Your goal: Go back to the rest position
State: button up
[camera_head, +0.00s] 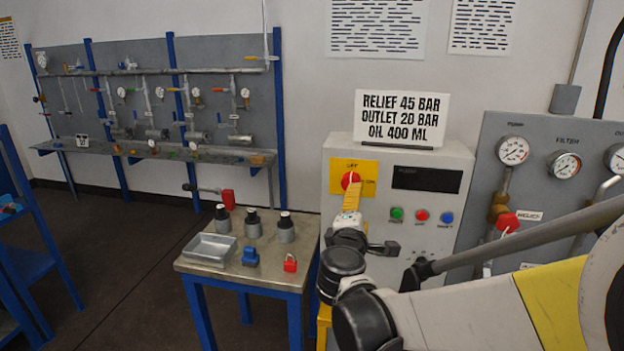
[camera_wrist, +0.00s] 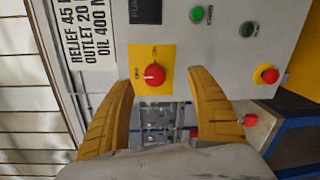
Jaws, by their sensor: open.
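My gripper (camera_head: 351,196) is in front of the grey control cabinet (camera_head: 310,200), just below the red rotary knob (camera_head: 349,180) on its yellow OFF/ON plate (camera_head: 338,168). In the wrist view my gripper (camera_wrist: 165,76) has its two yellow fingers spread wide, with nothing between them. The red knob (camera_wrist: 154,74) shows beyond the gap between the fingertips, and its white mark is on the left in that view. The fingers look apart from the knob; the exact distance is hard to tell. My arm reaches in from the lower right of the head view.
A small blue-legged table (camera_head: 222,271) stands left of the cabinet with a metal tray (camera_head: 210,247), several dark-topped cylinders and a red padlock (camera_head: 290,262). A gauge panel (camera_head: 545,150) is on the right, behind my arm. Open floor (camera_head: 110,250) lies at left.

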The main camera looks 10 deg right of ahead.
jog(key=s+d+f+m+g+y, duration=0.1)
jog(key=s+d+f+m+g, duration=0.15)
jog(key=s+d+m, duration=0.4)
jog(key=s+d+f+m+g, duration=0.15)
jog(key=s+m+g, duration=0.25)
jog(key=s, duration=0.6)
jog(key=s+a+f+m+g+y, duration=0.1)
jog(key=s+a+f+m+y, duration=0.1)
jog(key=s, duration=0.4)
jog(key=s+a+f+m+g+y, duration=0.1)
jog(key=s+a+f+m+y, duration=0.2)
jog(key=s+a+f+m, duration=0.1)
jog(key=s+a, duration=0.1)
jog(key=s, duration=0.1)
jog(key=shift+s, duration=0.3)
